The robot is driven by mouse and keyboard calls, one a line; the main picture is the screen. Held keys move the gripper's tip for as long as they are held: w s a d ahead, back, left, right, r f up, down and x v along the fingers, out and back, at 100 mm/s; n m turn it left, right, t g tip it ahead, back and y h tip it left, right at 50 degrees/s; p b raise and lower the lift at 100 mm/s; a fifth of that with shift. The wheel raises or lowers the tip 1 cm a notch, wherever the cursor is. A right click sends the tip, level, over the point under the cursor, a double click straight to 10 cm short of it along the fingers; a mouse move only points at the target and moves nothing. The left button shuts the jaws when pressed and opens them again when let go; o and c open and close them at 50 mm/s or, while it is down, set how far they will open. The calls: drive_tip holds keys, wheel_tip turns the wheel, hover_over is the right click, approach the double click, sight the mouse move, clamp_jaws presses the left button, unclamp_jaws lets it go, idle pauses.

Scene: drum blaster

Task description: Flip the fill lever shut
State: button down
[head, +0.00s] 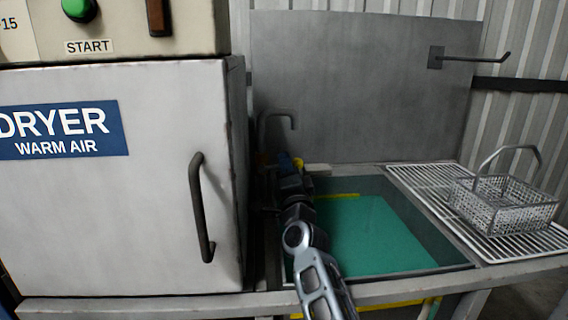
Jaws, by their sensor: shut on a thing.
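My arm reaches from the bottom middle toward the back left corner of the sink (325,283). My gripper (287,167) is at its far end, small and dark, beside the dryer's right side. It is shut on what appears to be the fill lever, a small blue piece (298,163) below the grey bent spout (280,115). The fingertips and most of the lever are hidden or too small to make out, so I cannot tell the lever's angle. The sink's green-blue bottom or water (370,235) shows to the right of my arm.
The dryer (130,220) with its dark door handle (202,210) stands close on the left. A wire basket (505,205) sits on a white rack (440,200) at the right. A grey backsplash (360,90) rises behind. Room above the sink is free.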

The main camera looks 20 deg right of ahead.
drive_tip(key=shift+s+d+r+m+h, duration=0.1)
drive_tip(key=shift+s+d+m+h, duration=0.1)
drive_tip(key=shift+d+m+h, duration=0.5)
drive_tip(key=shift+d, duration=0.1)
drive_tip(key=c, duration=1.1)
unclamp_jaws()
drive_tip(key=shift+c, duration=0.2)
drive_tip(key=shift+f+y, duration=0.2)
drive_tip(key=shift+y, duration=0.1)
drive_tip(key=shift+s+a+f, duration=0.2)
drive_tip(key=shift+s+a, duration=0.1)
drive_tip(key=shift+a, duration=0.05)
drive_tip(key=p+v, duration=0.1)
drive_tip(key=v, duration=0.6)
drive_tip(key=shift+p, duration=0.35)
drive_tip(key=shift+d, duration=0.1)
